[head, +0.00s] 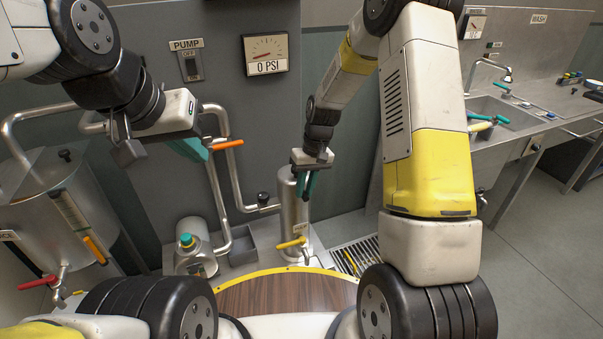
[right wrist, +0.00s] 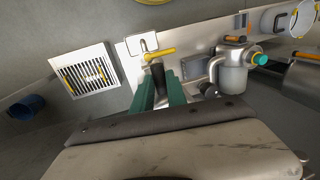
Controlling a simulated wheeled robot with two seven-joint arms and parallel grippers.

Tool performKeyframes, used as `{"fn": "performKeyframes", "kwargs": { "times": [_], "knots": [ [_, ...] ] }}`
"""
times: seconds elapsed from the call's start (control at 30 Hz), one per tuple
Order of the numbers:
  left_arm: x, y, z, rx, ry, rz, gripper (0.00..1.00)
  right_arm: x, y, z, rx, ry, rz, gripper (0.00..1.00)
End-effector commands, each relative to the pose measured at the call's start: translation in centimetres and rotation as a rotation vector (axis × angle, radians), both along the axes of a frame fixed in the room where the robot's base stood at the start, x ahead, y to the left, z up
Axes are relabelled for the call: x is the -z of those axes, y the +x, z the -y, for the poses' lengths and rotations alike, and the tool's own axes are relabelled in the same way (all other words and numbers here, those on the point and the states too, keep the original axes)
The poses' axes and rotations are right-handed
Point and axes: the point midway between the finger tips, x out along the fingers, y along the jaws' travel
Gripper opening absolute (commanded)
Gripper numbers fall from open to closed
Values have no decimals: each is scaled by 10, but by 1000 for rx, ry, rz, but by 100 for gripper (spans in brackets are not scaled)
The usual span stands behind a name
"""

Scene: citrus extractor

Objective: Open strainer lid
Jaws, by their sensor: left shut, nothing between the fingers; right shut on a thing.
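The strainer (head: 293,215) looks to be the upright metal cylinder behind the round table in the head view, with a yellow-handled valve (head: 292,243) low on its front. My right gripper (head: 306,186) points down at the cylinder's top. In the right wrist view its green fingers (right wrist: 161,92) are shut on a dark handle (right wrist: 158,74). I cannot make out the lid's edge or tell whether it is raised. My left gripper (head: 197,151) is shut and empty, in front of the grey panel by an orange pipe handle (head: 228,144).
A tank (head: 60,205) stands at the left. Pipes run up the panel between my arms.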

Motion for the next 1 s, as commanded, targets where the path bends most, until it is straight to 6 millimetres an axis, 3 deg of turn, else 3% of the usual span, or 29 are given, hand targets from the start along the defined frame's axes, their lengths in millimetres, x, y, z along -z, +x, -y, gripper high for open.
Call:
{"fn": "performKeyframes", "kwargs": {
  "times": [0.43, 1.0],
  "knots": [
    [0, 0, 0, 0, 0, 0, 0, -7, 5, -1, 1, -11, -31, 0],
    [0, 0, 0, 0, 0, 0, 0, -52, 43, -14, 1, -123, -373, 0]
  ]
}}
